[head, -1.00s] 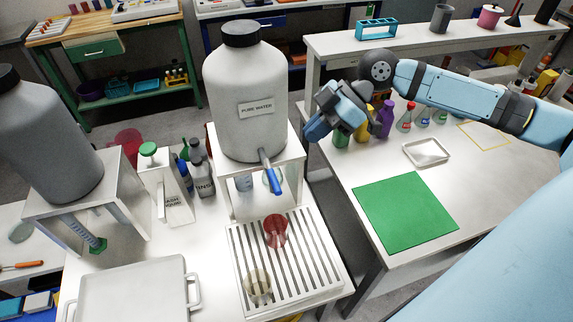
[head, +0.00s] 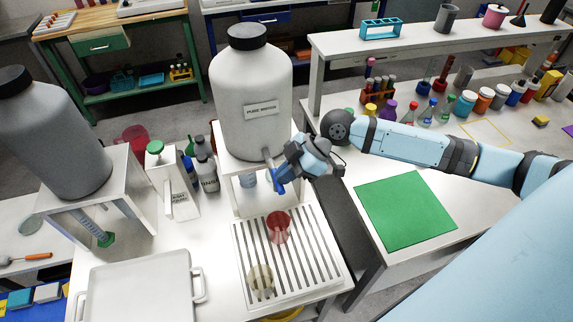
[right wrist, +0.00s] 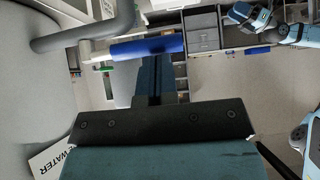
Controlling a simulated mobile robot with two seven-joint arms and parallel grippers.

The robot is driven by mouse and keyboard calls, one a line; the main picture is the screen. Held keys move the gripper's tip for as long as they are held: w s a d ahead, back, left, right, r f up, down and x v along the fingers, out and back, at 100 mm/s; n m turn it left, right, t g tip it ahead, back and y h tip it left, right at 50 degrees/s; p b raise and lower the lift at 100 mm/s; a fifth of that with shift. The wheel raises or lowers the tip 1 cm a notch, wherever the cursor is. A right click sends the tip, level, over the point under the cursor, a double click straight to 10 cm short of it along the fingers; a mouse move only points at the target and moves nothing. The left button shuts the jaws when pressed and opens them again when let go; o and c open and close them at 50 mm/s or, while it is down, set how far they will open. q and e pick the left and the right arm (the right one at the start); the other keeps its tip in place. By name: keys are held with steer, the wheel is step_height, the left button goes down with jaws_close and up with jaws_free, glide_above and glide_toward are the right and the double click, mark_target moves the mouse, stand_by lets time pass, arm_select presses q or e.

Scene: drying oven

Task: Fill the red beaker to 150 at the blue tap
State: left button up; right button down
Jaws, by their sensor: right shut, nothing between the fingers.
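The red beaker (head: 278,227) stands on the slatted drip tray (head: 322,273), below the large white PURE WATER bottle (head: 250,100). The blue tap handle (head: 278,187) hangs from the bottle's spout. My right gripper (head: 283,168) is close beside the tap, on its right side, and looks shut with nothing held. In the right wrist view the blue tap handle (right wrist: 147,48) lies just beyond the dark shut fingers (right wrist: 155,90), with the grey spout beside it. I cannot tell whether they touch. The water level in the beaker is too small to read. My left gripper is not seen.
A pale yellowish beaker (head: 261,280) also stands on the drip tray. A second grey bottle (head: 55,140) with a green tap (head: 104,239) is at left. Wash bottles stand between the two stands. The green mat (head: 405,211) on the right table is bare.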

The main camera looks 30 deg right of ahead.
steer(key=shift+s+f+n+t+b, duration=0.15)
steer(key=shift+f+n+t+b, duration=0.1)
steer(key=shift+f+t+b, duration=0.25)
steer(key=shift+s+f+n+t+b, duration=0.2)
steer(key=shift+f+n+t, duration=0.1)
steer(key=shift+f, duration=0.25)
stand_by(1.2)
